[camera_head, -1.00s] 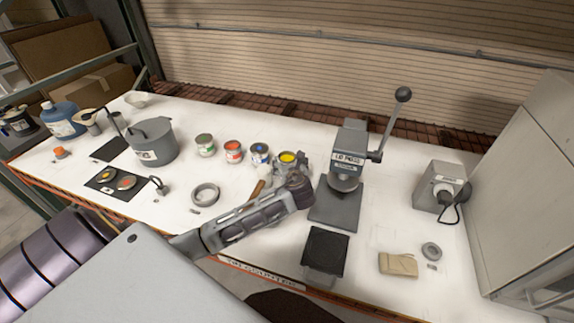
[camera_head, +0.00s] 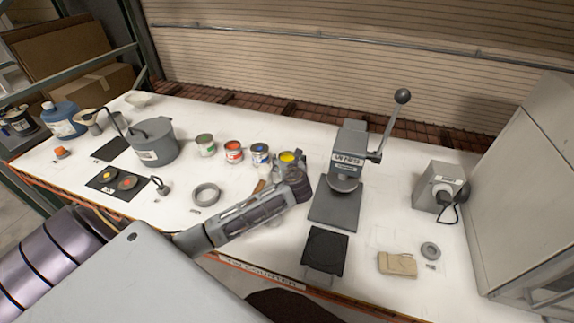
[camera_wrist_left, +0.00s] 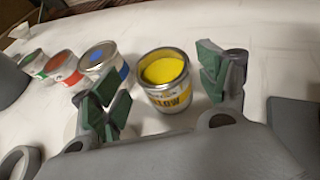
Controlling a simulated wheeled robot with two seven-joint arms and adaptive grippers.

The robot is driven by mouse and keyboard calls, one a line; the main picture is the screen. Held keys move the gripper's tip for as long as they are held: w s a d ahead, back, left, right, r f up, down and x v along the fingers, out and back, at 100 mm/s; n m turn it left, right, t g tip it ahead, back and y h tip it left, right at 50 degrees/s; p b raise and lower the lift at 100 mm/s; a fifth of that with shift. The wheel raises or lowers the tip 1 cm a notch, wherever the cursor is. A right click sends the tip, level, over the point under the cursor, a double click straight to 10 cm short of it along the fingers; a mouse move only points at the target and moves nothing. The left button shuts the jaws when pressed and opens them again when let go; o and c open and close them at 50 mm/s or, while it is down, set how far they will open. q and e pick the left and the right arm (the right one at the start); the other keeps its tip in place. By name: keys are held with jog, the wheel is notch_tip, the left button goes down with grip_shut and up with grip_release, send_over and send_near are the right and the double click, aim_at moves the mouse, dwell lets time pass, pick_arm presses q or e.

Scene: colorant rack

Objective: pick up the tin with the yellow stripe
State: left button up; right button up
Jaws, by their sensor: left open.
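The yellow tin (camera_head: 287,157) stands upright at the right end of a row of tins, its open top showing yellow. In the left wrist view the tin (camera_wrist_left: 164,80) has a white label with a yellow stripe and lettering. My left gripper (camera_wrist_left: 160,88) is open, with one green-padded finger on each side of the tin. In the head view the left gripper (camera_head: 292,176) is in front of the tin and hides its lower part. Contact between fingers and tin cannot be told. My right gripper is not in view.
Blue (camera_head: 260,154), red (camera_head: 234,151) and green (camera_head: 206,145) tins stand left of the yellow one; the blue tin is close to a finger. The lid press (camera_head: 346,165) stands to the right. A grey ring (camera_head: 206,194) lies in front.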

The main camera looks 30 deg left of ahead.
aim_at(286, 154)
pick_arm(q)
jog(key=shift+x, duration=1.65)
jog(key=shift+d, duration=0.1)
jog(key=c, duration=0.9)
